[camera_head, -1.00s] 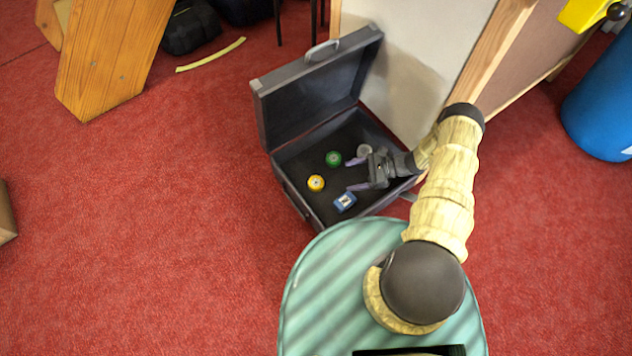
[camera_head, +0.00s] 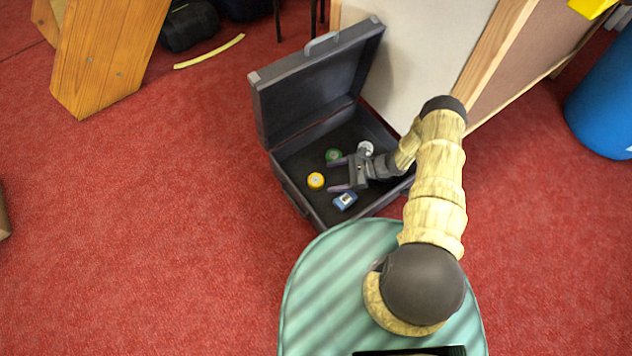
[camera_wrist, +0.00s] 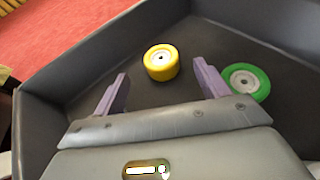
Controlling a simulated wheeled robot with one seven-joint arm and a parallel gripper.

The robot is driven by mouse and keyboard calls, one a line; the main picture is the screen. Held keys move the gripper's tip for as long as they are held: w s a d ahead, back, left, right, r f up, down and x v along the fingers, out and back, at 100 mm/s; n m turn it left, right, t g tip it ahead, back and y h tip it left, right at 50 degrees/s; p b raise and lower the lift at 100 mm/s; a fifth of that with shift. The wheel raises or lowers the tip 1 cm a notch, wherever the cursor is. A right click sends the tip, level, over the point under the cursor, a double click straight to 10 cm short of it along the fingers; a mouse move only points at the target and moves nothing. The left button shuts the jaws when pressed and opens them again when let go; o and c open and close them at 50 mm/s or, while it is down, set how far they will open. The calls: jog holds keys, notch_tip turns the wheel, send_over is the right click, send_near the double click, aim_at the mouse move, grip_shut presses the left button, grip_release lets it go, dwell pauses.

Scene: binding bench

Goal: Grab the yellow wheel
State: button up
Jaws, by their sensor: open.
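The yellow wheel (camera_head: 316,181) lies in the open dark case (camera_head: 292,193), near its left wall. My gripper (camera_head: 333,175) is inside the case, to the right of the yellow wheel, with its open fingers pointing at it. In the wrist view the yellow wheel (camera_wrist: 161,62) lies beyond the fingertips and between their lines, apart from both. My gripper (camera_wrist: 160,78) is open and empty in that view. The wheel's pale hub with a dark centre faces up.
A green wheel (camera_head: 333,155) lies behind my gripper, close beside the right finger in the wrist view (camera_wrist: 246,82). A white round thing (camera_head: 365,148) is by the wrist. The case's raised lid (camera_head: 310,90) stands behind.

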aim_at(320, 179)
jog(key=b+x, duration=0.1)
jog(key=x, duration=0.1)
jog(key=b+x, duration=0.2)
jog(key=shift+a+f, duration=0.15)
jog(key=shift+f, duration=0.2)
jog(key=shift+a, duration=0.3)
jog(key=c, duration=1.1)
jog(key=shift+o, duration=0.2)
jog(key=shift+r, duration=0.15)
notch_tip(320, 179, up, 10)
jog(key=p, duration=0.5)
jog(key=shift+p, duration=0.4)
